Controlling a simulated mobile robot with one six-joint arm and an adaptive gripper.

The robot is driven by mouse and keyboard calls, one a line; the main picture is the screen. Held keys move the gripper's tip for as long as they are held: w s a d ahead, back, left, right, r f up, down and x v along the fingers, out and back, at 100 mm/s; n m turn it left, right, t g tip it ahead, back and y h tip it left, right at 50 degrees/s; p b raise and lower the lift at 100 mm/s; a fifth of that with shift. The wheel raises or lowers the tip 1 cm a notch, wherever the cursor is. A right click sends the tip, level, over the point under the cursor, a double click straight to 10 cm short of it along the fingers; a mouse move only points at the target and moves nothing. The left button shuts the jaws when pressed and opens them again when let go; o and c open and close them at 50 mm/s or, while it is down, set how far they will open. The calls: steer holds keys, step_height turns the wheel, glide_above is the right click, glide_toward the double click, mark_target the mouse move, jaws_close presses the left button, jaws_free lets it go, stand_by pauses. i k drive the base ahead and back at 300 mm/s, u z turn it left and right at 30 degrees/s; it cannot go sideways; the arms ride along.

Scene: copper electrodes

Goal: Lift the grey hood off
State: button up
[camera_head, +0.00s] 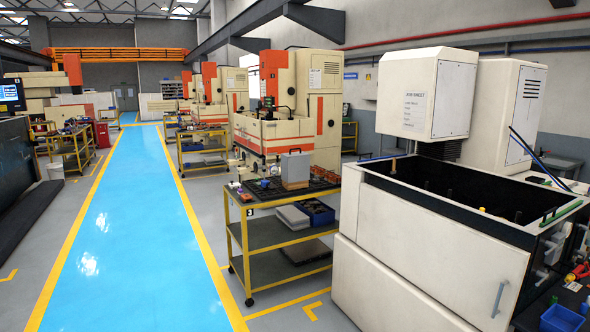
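A grey box-like cover (295,167), which looks like the grey hood, stands upright on the top shelf of a yellow-framed cart (240,203). A strip of brown shows along its lower edge, too small to make out. What is under or inside the cover is hidden. My gripper is not in view, and nothing touches the cover that I can see.
Small tools and parts lie on the cart's black top mat (262,189). A blue bin (316,211) sits on the shelf below. A large cream machine with an open tank (440,222) stands right of the cart. The blue aisle (130,220) on the left is clear.

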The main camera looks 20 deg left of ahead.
mark_target(295, 167)
steer(key=u, duration=0.45)
steer(key=i, duration=1.15)
steer(key=u, duration=0.9)
steer(key=i, duration=2.3)
steer(key=z, duration=0.3)
steer(key=i, duration=0.8)
steer(key=z, duration=0.85)
steer(key=i, duration=0.95)
steer(key=z, duration=0.55)
